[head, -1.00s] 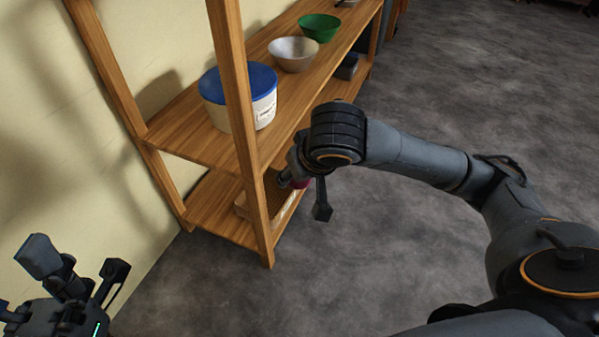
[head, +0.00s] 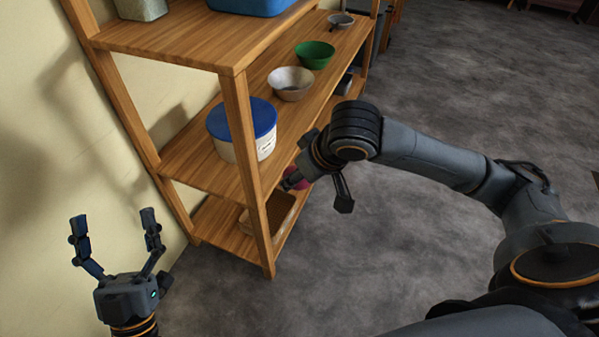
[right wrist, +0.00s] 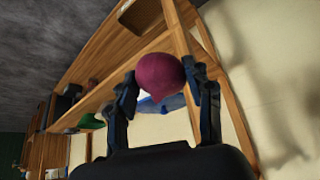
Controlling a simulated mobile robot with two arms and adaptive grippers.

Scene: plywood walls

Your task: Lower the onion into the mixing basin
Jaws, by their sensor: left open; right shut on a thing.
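A dark red-purple onion (right wrist: 160,78) is held between the two fingers of my right gripper (right wrist: 158,70) in the right wrist view. In the head view the onion (head: 299,178) shows only in part behind my right wrist, in front of the shelf unit. A pale grey bowl (head: 290,84) and a green bowl (head: 315,54) stand on the middle shelf, beyond my right gripper. I cannot tell which is the mixing basin. Both look empty. My left gripper (head: 113,218) is open and empty at the lower left, fingers pointing up.
A white tub with a blue lid (head: 243,128) stands on the middle shelf (head: 190,165) behind a wooden post (head: 247,150). A wicker basket (head: 280,212) is on the bottom shelf. A blue container (head: 250,6) is on the top shelf. The grey floor (head: 450,90) is clear.

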